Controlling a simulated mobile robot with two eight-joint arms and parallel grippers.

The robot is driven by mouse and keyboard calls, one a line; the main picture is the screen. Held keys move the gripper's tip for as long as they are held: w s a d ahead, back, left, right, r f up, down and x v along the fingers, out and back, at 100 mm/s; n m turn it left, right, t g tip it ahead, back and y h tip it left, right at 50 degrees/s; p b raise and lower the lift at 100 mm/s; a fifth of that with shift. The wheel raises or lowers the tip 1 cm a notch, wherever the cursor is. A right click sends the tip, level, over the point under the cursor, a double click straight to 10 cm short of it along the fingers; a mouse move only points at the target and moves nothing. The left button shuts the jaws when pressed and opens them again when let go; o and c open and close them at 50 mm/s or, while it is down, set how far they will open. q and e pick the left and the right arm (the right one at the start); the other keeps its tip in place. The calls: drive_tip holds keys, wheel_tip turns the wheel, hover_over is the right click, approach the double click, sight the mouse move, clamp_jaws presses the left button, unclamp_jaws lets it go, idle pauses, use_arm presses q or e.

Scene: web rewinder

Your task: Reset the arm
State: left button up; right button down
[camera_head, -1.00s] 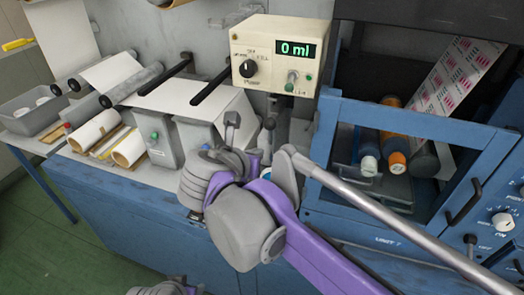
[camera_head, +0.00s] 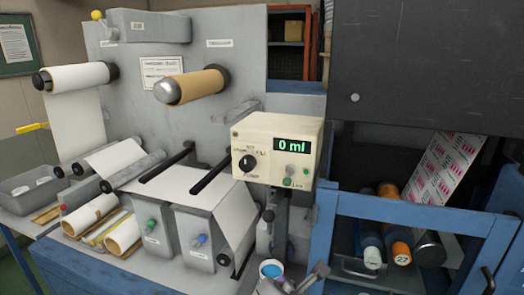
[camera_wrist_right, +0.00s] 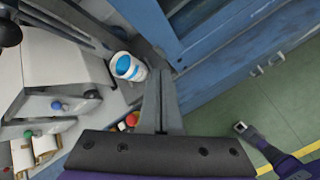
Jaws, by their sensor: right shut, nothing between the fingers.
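My right gripper (camera_wrist_right: 160,105) is in the middle of the right wrist view, its grey fingers together with nothing between them. A white cup with bright blue contents (camera_wrist_right: 127,68) stands just beyond and left of the fingers, apart from them in the picture. The cup also shows at the bottom of the head view (camera_head: 271,270), partly hidden by grey parts that seem to be of my right arm. My left gripper does not show in the head view. A purple arm link of mine shows at the lower right of the wrist view.
A cream dosing unit (camera_head: 277,150) reading 0 ml stands above the cup. A blue-framed guard (camera_head: 415,210) encloses coloured rollers at right. Green floor (camera_wrist_right: 260,105) is open at the right of the wrist view.

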drive_tip(key=s+d+f+m+g+y, duration=0.1)
drive_tip(key=s+d+f+m, duration=0.4)
drive_tip(key=m, duration=0.6)
drive_tip(key=s+d+f+m+g+y, duration=0.1)
drive_tip(key=s+d+f+m, duration=0.4)
drive_tip(key=s+f+m, duration=0.5)
wheel_tip(320, 180, down, 2)
drive_tip(key=m+y, duration=0.1)
drive_tip(key=m, duration=0.1)
drive_tip(key=shift+d+f+m+g+y, duration=0.15)
drive_tip(key=shift+d+m+g+y, duration=0.05)
drive_tip(key=shift+m+g+y, duration=0.1)
